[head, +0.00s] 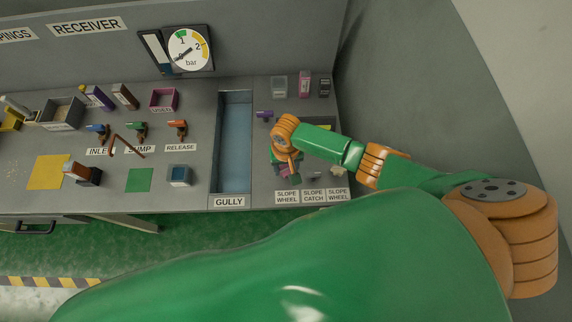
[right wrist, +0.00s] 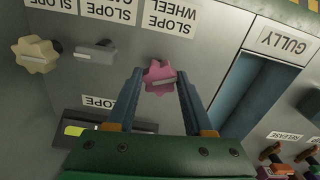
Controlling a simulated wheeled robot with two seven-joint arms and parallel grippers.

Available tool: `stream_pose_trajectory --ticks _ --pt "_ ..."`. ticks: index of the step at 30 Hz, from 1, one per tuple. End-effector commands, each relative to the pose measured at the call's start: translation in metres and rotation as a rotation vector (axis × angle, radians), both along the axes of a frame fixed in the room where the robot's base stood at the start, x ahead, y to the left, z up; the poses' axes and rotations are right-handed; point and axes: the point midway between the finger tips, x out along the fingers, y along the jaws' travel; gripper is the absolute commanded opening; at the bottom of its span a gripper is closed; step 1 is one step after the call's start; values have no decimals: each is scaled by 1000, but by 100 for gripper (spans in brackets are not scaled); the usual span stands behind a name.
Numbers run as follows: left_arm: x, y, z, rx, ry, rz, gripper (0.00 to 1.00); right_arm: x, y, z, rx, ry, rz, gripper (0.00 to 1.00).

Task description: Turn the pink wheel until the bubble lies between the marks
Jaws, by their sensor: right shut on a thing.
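The pink wheel (right wrist: 158,78) is a lobed knob on the grey panel in the right wrist view, below an upside-down SLOPE WHEEL label. My right gripper (right wrist: 160,75) has one finger on each side of the pink wheel and is shut on it. In the head view my right gripper (head: 285,165) is over the panel right of the gully, and it largely hides the pink wheel there. The slope level (right wrist: 75,130) shows a yellow-green window in a dark frame. My gripper body covers part of it, and I cannot make out the bubble against the marks. My left gripper is not in view.
A cream wheel (right wrist: 36,54) and a grey slope catch (right wrist: 97,51) sit beside the pink wheel. The blue gully (head: 234,140) lies left of my right gripper. Several coloured valves and boxes, including a magenta bin (head: 164,99), stand farther left.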

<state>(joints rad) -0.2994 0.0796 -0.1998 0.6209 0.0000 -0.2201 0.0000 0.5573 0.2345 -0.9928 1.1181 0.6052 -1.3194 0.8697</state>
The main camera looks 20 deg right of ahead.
Motion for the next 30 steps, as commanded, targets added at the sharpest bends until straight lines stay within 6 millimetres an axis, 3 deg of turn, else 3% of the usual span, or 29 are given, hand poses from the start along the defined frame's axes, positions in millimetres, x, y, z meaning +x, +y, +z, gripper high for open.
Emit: stream_pose_trajectory --ticks 18,30 --pt "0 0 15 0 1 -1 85 0 -1 0 0 1 566 0" --pt "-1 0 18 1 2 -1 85 0 -1 0 0 0 805 0"
